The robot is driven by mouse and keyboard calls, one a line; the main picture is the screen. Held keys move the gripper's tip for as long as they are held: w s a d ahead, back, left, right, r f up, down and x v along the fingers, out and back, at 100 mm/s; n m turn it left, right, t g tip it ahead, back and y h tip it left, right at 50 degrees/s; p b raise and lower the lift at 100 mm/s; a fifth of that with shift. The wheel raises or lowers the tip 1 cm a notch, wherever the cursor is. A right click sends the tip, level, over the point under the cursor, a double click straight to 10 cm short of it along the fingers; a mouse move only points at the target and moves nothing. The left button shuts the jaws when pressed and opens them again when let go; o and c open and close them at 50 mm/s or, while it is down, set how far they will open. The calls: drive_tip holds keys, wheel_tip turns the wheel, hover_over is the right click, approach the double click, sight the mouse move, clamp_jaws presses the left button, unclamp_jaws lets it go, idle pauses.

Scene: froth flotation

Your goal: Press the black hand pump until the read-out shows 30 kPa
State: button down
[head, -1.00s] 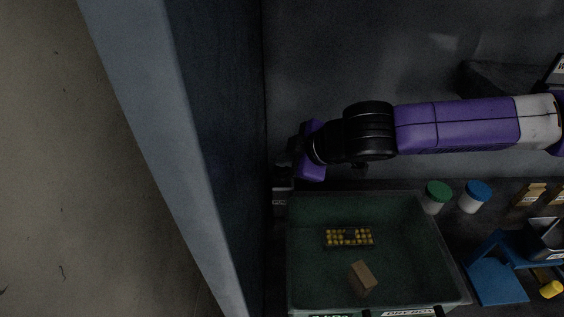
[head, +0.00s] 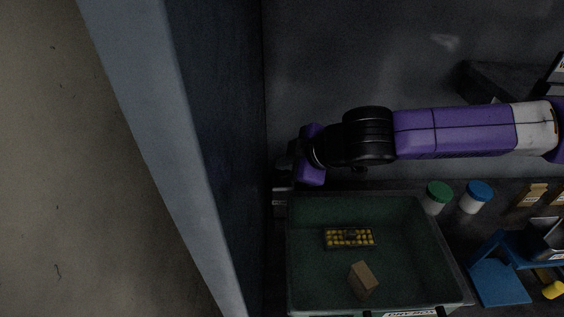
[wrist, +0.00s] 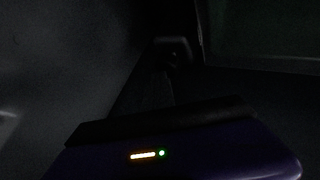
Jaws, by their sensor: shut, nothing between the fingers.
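My gripper (head: 292,150) is at the left end of my purple and black arm in the head view, beside the tall wall edge. It is dark, mostly hidden by my purple wrist, and looks shut and empty. A small greyish round shape (head: 283,162) shows just beside it; I cannot tell whether it is part of the black hand pump. In the wrist view a dark block with a rounded top (wrist: 172,52) stands ahead, too dark to identify. I cannot tell whether my gripper touches anything. No read-out figure is legible now.
A green tray (head: 300,260) below my arm holds a tray of yellow pieces (head: 349,238) and a brown block (head: 363,279). Green-lidded (head: 438,192) and blue-lidded (head: 479,190) jars stand right of it, near a blue stand (head: 498,282). A tall wall (head: 185,150) bounds the left.

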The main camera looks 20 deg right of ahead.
sight(285, 173)
drive_tip(key=shift+f, duration=0.1)
idle(0.3)
drive_tip(key=shift+r+p, duration=1.95)
drive_tip(key=shift+r, duration=0.1)
wheel_tip(285, 173, up, 5)
drive_tip(key=p, duration=0.4)
